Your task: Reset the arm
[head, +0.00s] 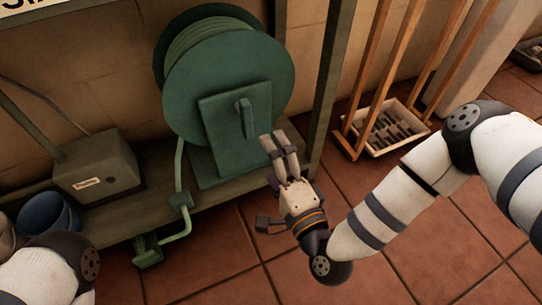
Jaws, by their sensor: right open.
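My right gripper (282,158) is open and empty in the middle of the head view. Its fingers point up and toward the green hose reel (230,85). In the picture they overlap the lower right edge of the reel's front plate; I cannot tell whether they touch it. My right arm comes in from the right edge. Part of my left arm shows at the lower left, but its gripper is out of view.
The reel stands on a low shelf (150,205) beside a beige box (97,168) and a blue pot (48,215). A green metal post (330,75) rises right of the reel. A wooden frame and white tray (392,128) stand behind my right arm. Tiled floor (215,260) is open in front.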

